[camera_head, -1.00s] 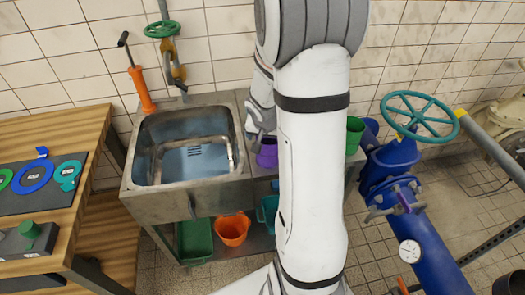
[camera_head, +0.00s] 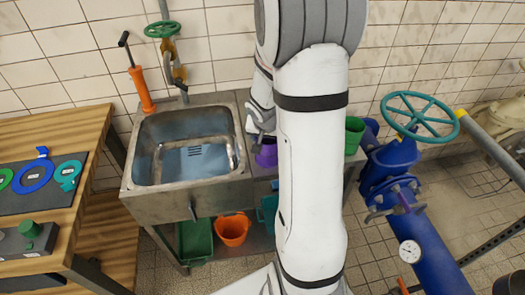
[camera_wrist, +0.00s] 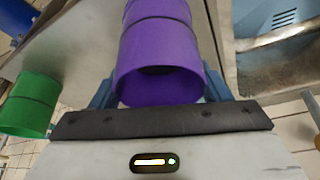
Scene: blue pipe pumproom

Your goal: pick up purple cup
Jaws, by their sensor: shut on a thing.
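The purple cup (camera_wrist: 160,60) fills the upper middle of the wrist view, with its open rim toward the camera. In the head view the purple cup (camera_head: 266,153) shows just right of the sink, partly hidden by my arm. My gripper (camera_wrist: 160,95) is shut on the cup, with a blue-grey finger on each side of it. In the head view my gripper (camera_head: 262,128) is mostly hidden behind my arm. I cannot tell whether the cup touches the counter.
A green cup (camera_wrist: 27,103) stands to the left in the wrist view; it also shows right of my arm in the head view (camera_head: 354,135). The metal sink (camera_head: 188,148) is to the left. Blue piping with a teal wheel (camera_head: 419,114) stands to the right.

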